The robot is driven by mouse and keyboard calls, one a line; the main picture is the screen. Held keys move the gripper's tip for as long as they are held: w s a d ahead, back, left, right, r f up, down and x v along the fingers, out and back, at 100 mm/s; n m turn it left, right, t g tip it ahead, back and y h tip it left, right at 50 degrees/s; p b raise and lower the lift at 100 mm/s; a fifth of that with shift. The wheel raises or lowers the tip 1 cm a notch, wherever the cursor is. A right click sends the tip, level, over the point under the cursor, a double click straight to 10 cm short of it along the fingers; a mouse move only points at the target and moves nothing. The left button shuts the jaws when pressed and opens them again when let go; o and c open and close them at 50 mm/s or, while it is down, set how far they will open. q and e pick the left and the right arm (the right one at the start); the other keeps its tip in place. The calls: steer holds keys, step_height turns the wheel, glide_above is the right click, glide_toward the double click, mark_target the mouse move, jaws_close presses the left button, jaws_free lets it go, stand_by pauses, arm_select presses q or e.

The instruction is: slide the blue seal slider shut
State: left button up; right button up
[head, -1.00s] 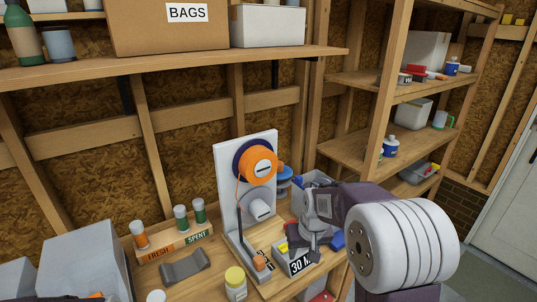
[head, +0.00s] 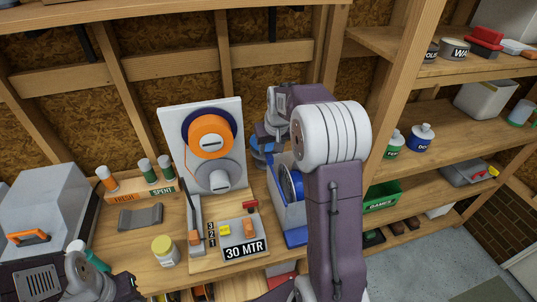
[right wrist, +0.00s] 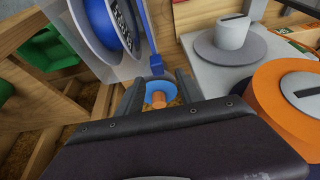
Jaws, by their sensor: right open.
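A clear bag or case holding a blue spool (head: 291,186) stands at the right of the bench, partly hidden by my right arm. It shows close up in the right wrist view (right wrist: 105,25). A blue strip runs along its edge there, ending in a small blue block, likely the seal slider (right wrist: 157,66), just beyond my right fingertips. My right gripper (right wrist: 158,88) is open and empty; a blue disc with an orange hub (right wrist: 159,91) shows between its fingers, lower down. In the head view the right gripper (head: 264,138) is above and behind the case.
A white spool stand with an orange spool (head: 208,138) is left of the case. In front are a 30 MTR panel (head: 245,248) and a yellow-lidded jar (head: 165,250). A vial rack (head: 140,190) stands further left. Loaded shelves (head: 440,125) rise on the right.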

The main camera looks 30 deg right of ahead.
mark_target(270, 157)
steer(key=x, duration=0.4)
steer(key=d+p+x, duration=0.1)
steer(key=x, duration=0.2)
steer(key=shift+s, duration=0.2)
steer(key=shift+w+f, duration=0.15)
steer(key=shift+f, duration=0.05)
steer(key=shift+a+f, duration=0.1)
steer(key=shift+a, duration=0.25)
steer(key=shift+d, duration=0.15)
jaws_close()
stand_by(0.3)
